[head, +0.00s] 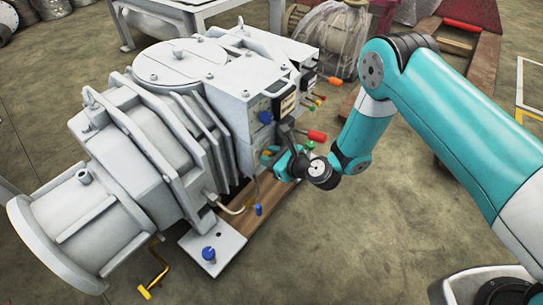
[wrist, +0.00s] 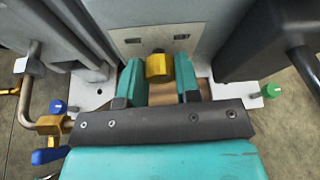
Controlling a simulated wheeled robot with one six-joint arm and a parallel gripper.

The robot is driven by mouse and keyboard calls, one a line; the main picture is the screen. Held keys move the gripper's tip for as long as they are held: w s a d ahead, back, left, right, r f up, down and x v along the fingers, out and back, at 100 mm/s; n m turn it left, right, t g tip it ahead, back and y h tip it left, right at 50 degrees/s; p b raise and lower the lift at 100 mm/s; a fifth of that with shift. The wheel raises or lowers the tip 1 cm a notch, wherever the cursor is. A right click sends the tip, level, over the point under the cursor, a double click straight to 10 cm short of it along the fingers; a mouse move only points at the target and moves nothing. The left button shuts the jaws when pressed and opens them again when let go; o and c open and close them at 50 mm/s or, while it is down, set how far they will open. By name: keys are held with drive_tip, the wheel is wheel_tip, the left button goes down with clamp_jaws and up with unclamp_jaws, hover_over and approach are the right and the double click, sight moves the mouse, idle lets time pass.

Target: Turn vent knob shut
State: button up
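A yellow knob (wrist: 157,67) with a dark stem sits on the front of the grey vacuum pump (head: 150,130); no label shows whether it is the vent knob. In the wrist view my gripper (wrist: 160,82) is open, one teal finger on each side of the knob. Small gaps show between the knob and both fingers. In the head view my gripper (head: 275,160) reaches the pump's right side, and the fingers mostly hide the knob.
A red-handled lever (head: 317,136) stands close above my gripper. A brass valve with a blue handle (wrist: 48,156) is at lower left in the wrist view, and a green knob (wrist: 271,90) is at right. A blue knob (head: 208,254) sits on the base plate.

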drive_tip(key=shift+c, duration=0.7)
drive_tip(key=shift+s, duration=0.1)
drive_tip(key=n+t+p, duration=0.2)
drive_tip(key=n+p, duration=0.2)
drive_tip(key=n+t+p, duration=0.2)
drive_tip(key=n+p, duration=0.2)
drive_tip(key=p, duration=0.1)
drive_tip(key=n+t+h+p, duration=0.1)
drive_tip(key=n+t+p, duration=0.1)
drive_tip(key=n+p, duration=0.2)
drive_tip(key=shift+s+f+t+p, duration=0.2)
drive_tip(key=shift+t+p, duration=0.1)
drive_tip(key=shift+p, duration=0.05)
drive_tip(key=shift+n, duration=0.4)
drive_tip(key=o, duration=0.9)
